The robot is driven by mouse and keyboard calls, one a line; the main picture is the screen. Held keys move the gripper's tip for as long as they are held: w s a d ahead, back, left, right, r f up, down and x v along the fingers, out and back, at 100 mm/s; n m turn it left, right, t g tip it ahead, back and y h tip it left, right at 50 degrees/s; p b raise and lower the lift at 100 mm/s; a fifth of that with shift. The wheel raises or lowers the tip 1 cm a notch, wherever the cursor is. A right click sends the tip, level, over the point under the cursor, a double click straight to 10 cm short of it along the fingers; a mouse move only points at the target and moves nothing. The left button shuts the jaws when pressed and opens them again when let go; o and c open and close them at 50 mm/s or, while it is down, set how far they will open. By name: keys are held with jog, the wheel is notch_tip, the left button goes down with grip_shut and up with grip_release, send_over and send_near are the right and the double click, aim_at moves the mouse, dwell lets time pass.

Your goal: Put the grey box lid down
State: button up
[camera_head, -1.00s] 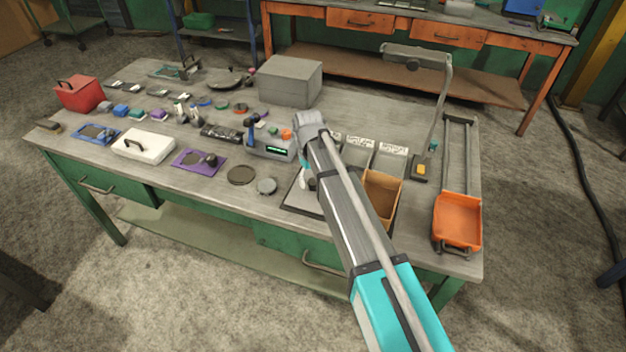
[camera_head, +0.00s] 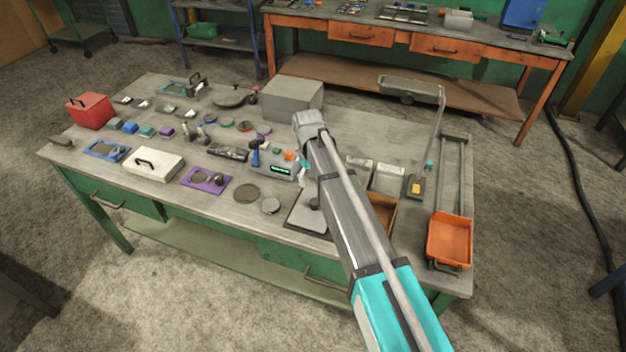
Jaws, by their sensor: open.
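A grey box (camera_head: 291,101) stands at the back middle of the workbench. Its top looks flat and covered, but I cannot make out a separate lid edge. No loose grey lid is clearly visible. My arm reaches up from the bottom right, and its grey joint (camera_head: 309,121) appears just in front of the box in the picture. My gripper is not visible; it seems hidden behind my arm, so I cannot see whether it touches anything.
The workbench (camera_head: 110,182) carries a red box (camera_head: 90,110), a white handled case (camera_head: 153,164), a purple plate (camera_head: 206,181) and many small parts. A lamp (camera_head: 411,90) and an orange tray (camera_head: 450,240) stand at right. An orange-fronted bench (camera_head: 359,33) is behind.

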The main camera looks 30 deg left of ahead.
jog(key=shift+w+a+r+p, duration=0.1)
jog(key=shift+a+r+p, duration=0.1)
jog(key=shift+r+p, duration=1.1)
jog(key=shift+r, duration=0.15)
jog(key=w+d+m+y, duration=0.1)
jog(key=w+d+m, duration=0.2)
jog(key=d, duration=1.2)
jog(key=w+d+m, duration=0.2)
jog(key=w+d, duration=0.1)
jog(key=d, duration=1.2)
jog(key=s+d+m, duration=0.3)
jog(key=d, duration=1)
jog(key=s+d+m+t, duration=0.1)
jog(key=s+d+m, duration=0.2)
jog(key=d, duration=1)
jog(key=shift+s+d+m+y, duration=0.3)
jog(key=shift+s+d, duration=0.1)
jog(key=shift+s, duration=0.4)
